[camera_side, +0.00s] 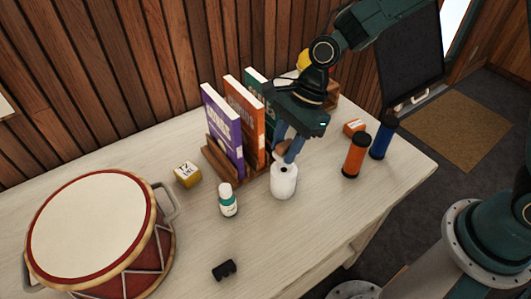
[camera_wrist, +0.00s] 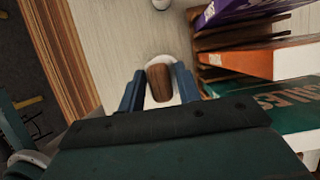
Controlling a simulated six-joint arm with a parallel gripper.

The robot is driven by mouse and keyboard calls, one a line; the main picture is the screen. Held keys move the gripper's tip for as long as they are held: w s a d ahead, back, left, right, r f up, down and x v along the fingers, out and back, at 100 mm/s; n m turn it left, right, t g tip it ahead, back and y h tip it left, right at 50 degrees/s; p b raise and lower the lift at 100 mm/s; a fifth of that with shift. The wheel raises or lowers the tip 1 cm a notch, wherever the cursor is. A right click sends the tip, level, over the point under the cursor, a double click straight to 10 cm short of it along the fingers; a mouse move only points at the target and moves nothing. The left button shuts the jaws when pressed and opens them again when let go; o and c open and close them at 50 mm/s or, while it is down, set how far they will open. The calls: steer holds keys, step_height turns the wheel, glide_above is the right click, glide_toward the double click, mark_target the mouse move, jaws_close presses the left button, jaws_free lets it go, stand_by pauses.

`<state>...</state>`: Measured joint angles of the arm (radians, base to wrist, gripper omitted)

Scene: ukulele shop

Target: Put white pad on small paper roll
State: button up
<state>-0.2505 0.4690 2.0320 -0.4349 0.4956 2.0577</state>
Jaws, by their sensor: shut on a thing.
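The small paper roll (camera_side: 284,183) stands upright on the table, white with a dark hole in its top. My gripper (camera_side: 286,149) points down above it, its blue fingers shut on a small block with a brown, wood-like back (camera_wrist: 160,82). I take this block to be the white pad; its white face is not clear in either view. In the wrist view, my gripper (camera_wrist: 160,74) holds the block over the white roll (camera_wrist: 151,102). The block is at or just above the roll's top; I cannot tell whether they touch.
A rack of books (camera_side: 222,135) stands close behind and left of my gripper. A small white bottle (camera_side: 228,203), yellow box (camera_side: 187,174) and drum (camera_side: 90,225) are left. Orange (camera_side: 355,157) and blue (camera_side: 383,138) cylinders stand right. The front table is mostly clear.

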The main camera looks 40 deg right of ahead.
steer(key=shift+f, duration=2.1)
steer(key=shift+f, duration=0.2)
steer(key=o, duration=0.9)
steer(key=shift+o, duration=0.2)
steer(key=shift+r, duration=0.15)
steer(key=v, duration=1.2)
steer(key=shift+r, duration=0.15)
